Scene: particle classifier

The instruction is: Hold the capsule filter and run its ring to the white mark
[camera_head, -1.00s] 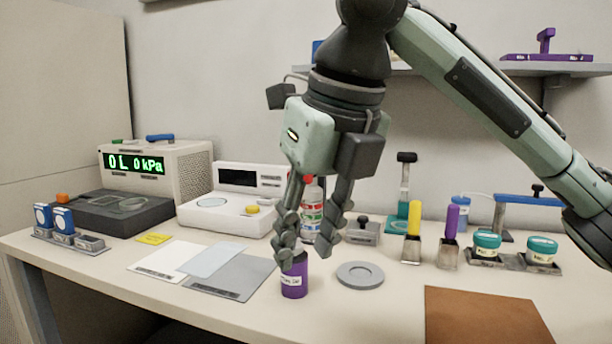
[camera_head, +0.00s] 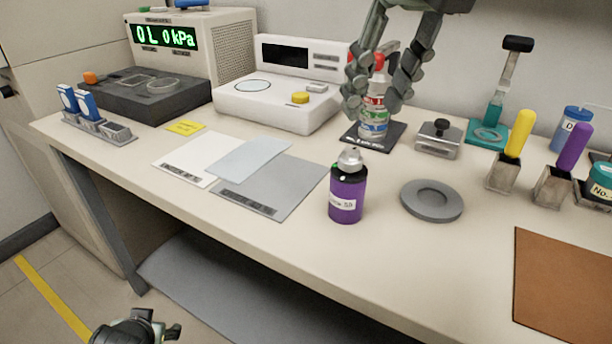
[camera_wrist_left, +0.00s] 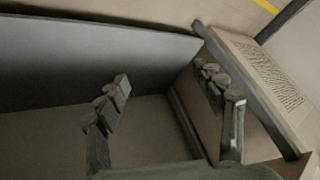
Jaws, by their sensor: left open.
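The purple bottle-shaped container (camera_head: 346,196) stands upright near the middle of the bench; I take it as the capsule filter. It has a white label, a dark collar and a grey metal top. Small light and green spots show at its collar, too small to read as the white mark. My right gripper (camera_head: 374,108) is open above and behind it, apart from it, its fingers in front of the red-capped bottle (camera_head: 374,125). My left gripper is low at the bottom edge of the head view; in the left wrist view the left gripper (camera_wrist_left: 172,112) is open and empty.
A grey round dish (camera_head: 432,213) lies right of the purple container, a brown mat (camera_head: 570,280) farther right. Grey and white sheets (camera_head: 258,200) lie left. A white instrument (camera_head: 275,105) and pressure display (camera_head: 165,37) stand behind. Handled tools (camera_head: 515,150) stand right.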

